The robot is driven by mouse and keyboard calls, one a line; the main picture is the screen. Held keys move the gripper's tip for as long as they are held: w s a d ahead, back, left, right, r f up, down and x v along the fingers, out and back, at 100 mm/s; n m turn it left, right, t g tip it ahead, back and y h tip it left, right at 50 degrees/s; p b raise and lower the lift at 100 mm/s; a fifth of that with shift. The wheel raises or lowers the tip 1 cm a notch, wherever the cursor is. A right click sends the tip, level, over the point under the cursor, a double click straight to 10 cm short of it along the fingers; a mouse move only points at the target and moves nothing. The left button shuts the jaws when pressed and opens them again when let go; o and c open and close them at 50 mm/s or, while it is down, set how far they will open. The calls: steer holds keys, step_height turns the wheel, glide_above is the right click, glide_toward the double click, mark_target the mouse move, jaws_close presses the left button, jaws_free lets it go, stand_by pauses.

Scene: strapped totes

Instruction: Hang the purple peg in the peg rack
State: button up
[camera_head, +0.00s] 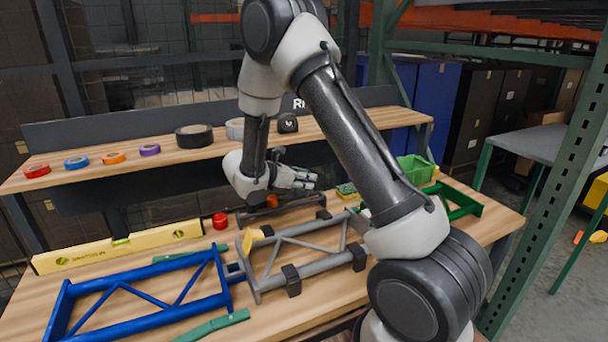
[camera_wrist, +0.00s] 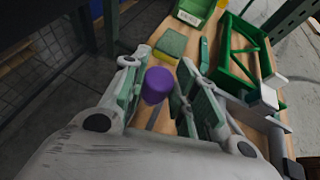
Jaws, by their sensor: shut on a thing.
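The purple peg (camera_wrist: 157,85) shows in the wrist view between the two fingers of my gripper (camera_wrist: 160,92), which is shut on it. In the head view my gripper (camera_head: 303,179) is above the back of the workbench, and I cannot make out the peg there.
A red cylinder (camera_head: 220,221), yellow level (camera_head: 118,247), blue frame (camera_head: 140,296) and grey frame (camera_head: 300,250) crowd the bench (camera_head: 335,297). A sponge (camera_head: 346,190), green bin (camera_head: 415,169) and green frame (camera_head: 455,202) are at right. Tape rolls (camera_head: 194,136) line the raised shelf (camera_head: 120,163).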

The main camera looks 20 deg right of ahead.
steer(key=shift+f, duration=1.5)
steer(key=o, duration=1.1)
